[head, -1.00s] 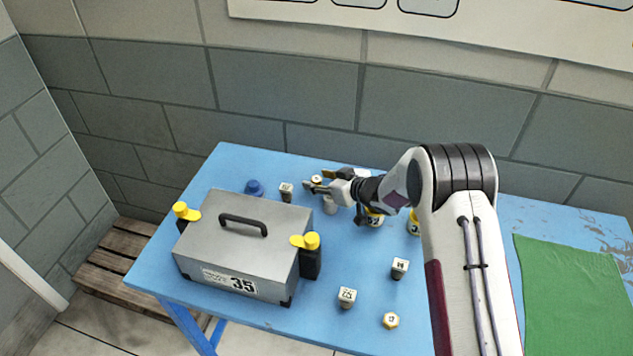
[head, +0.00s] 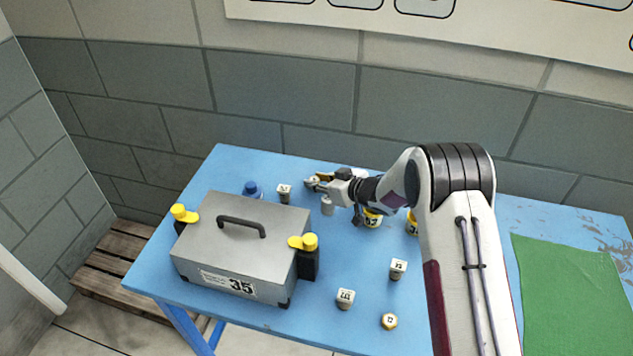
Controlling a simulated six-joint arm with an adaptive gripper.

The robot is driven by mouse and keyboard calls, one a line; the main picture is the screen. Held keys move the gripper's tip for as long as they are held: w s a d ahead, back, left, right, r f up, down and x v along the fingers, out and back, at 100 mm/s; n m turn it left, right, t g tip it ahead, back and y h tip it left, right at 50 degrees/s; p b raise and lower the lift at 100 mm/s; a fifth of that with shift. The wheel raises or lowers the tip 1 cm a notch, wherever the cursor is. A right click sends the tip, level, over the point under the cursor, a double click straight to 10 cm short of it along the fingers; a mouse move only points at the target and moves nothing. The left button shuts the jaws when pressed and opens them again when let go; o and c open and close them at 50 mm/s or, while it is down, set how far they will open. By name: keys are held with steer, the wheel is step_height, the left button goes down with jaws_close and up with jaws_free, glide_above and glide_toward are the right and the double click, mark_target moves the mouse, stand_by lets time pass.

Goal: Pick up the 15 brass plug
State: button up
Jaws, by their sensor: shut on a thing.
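My gripper (head: 315,182) is at the back of the blue table, right of and behind the grey box. Its jaws are shut on a small plug (head: 312,181), which is mostly hidden by the fingers. I cannot read a number on it or tell its height above the table. A brass-coloured hexagonal piece (head: 389,321) lies near the front edge, far from my gripper. Its mark is too small to read.
A grey box (head: 205,255) marked 35, with yellow-topped clamps, stands at left. Grey pieces (head: 284,193), (head: 327,205), (head: 398,268), (head: 345,298), yellow pieces (head: 372,218), (head: 412,223) and a blue piece (head: 251,188) stand around. A green mat (head: 575,295) lies at right.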

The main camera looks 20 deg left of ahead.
step_height(320, 180, up, 10)
stand_by(0.7)
